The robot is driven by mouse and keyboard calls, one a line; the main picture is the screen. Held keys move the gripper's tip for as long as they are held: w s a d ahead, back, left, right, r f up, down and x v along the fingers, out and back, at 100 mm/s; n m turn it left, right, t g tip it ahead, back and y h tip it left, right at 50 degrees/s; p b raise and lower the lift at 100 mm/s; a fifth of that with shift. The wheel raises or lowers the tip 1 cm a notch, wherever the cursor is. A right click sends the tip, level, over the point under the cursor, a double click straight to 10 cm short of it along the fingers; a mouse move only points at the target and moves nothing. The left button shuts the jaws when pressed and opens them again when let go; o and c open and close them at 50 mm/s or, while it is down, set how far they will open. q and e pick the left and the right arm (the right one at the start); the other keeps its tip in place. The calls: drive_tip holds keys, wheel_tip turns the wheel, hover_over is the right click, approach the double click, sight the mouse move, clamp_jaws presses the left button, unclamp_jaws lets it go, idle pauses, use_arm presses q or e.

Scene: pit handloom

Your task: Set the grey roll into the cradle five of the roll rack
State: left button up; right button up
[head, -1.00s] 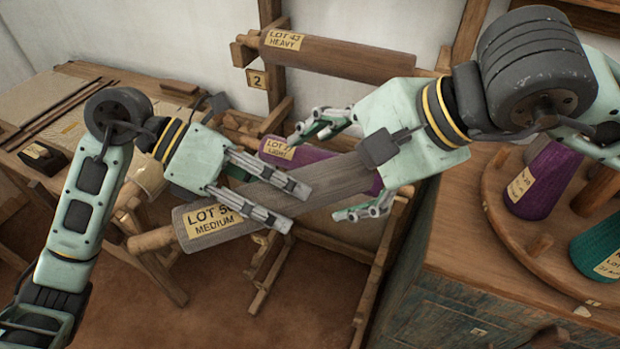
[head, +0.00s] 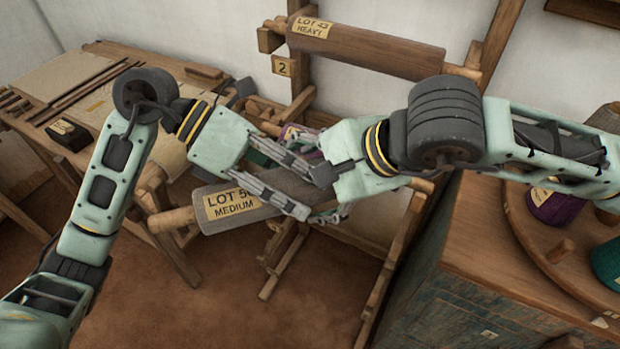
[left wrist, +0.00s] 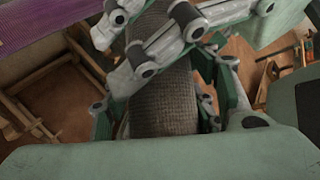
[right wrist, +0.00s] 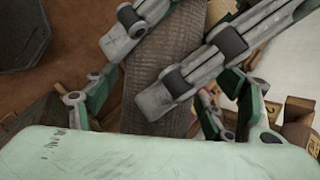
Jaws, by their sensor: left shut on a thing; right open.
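The grey roll (head: 236,222) has wooden ends and a yellow label reading LOT 5-something MEDIUM, the last digit hidden. My left gripper (head: 296,187) is shut on it, and the roll slants up to the right in the head view. My right gripper (head: 324,186) is open, its fingers on both sides of the roll close beside the left fingers. The grey roll also crosses the left wrist view (left wrist: 165,100) and the right wrist view (right wrist: 150,75). The wooden roll rack (head: 378,290) stands behind. Cradle five cannot be made out.
A brown roll (head: 365,50) labelled LOT 43 HEAVY lies high on the rack above number plate 2 (head: 282,66). A purple roll (left wrist: 60,25) lies close by, mostly hidden in the head view. A cabinet (head: 470,265) with yarn cones stands right, a bench (head: 110,65) left.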

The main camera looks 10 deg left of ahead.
use_arm(q)
drive_tip(key=shift+r, duration=0.1)
use_arm(e)
drive_tip(key=c, duration=1.8)
use_arm(q)
drive_tip(key=o, duration=1.8)
use_arm(e)
drive_tip(key=shift+r, duration=0.1)
drive_tip(key=shift+c, duration=0.4)
use_arm(q)
drive_tip(key=shift+o, duration=0.2)
